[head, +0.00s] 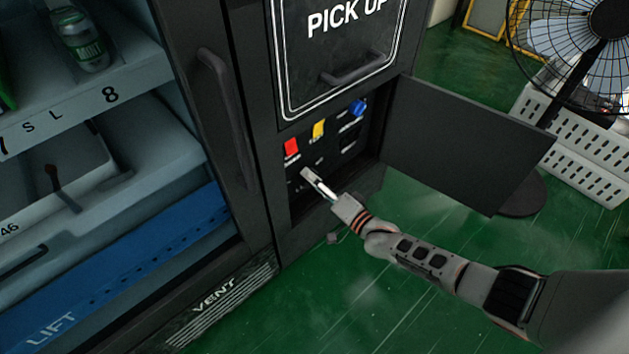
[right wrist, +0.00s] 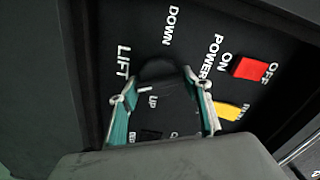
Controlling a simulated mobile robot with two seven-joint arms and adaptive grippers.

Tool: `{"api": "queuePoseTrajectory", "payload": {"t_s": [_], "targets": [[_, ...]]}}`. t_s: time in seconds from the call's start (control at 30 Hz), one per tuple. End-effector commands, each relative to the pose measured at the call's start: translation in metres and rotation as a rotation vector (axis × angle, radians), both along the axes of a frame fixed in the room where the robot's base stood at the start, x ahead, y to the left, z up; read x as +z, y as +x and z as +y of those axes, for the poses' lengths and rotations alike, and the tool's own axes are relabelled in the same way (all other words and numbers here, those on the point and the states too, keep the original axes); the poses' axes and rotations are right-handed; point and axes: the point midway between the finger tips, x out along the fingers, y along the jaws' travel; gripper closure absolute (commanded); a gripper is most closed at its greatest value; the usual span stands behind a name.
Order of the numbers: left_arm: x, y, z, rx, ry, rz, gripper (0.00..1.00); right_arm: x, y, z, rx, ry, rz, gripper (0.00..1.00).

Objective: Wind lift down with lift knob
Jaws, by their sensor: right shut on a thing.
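My right gripper (head: 308,175) reaches into the control recess below the pick-up door. In the right wrist view its two fingers (right wrist: 160,98) stand on either side of the dark lift knob (right wrist: 158,70) and are shut on it. The white labels LIFT, DOWN and UP surround the knob. A short white mark shows beside UP. In the head view the knob is hidden behind the fingers. The blue lift (head: 125,272) lies low inside the cabinet at the left, below the shelves. My left gripper is out of view.
A red power switch (head: 291,148), a yellow switch (head: 318,129) and a blue knob (head: 357,107) sit above the gripper. The open black panel door (head: 455,145) stands right of the recess. A fan (head: 580,45) and white crate (head: 575,150) stand farther right.

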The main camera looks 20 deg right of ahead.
Motion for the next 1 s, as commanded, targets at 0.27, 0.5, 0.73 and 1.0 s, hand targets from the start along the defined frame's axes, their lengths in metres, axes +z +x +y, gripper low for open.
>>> {"api": "queuePoseTrajectory", "payload": {"t_s": [0.27,0.5,0.73,1.0], "targets": [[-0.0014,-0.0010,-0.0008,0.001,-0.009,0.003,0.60,-0.0002,-0.0010,0.0013,0.000,-0.171,-0.062,0.74],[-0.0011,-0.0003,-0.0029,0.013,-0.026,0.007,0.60,0.0006,-0.0009,0.0014,0.000,-0.385,-0.139,0.74],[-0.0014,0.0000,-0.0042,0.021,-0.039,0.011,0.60,0.0013,-0.0013,0.0025,0.000,-0.590,-0.214,0.74],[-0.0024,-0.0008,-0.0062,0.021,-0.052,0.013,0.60,0.0010,-0.0019,0.0029,0.001,-0.832,-0.301,0.74]]}}
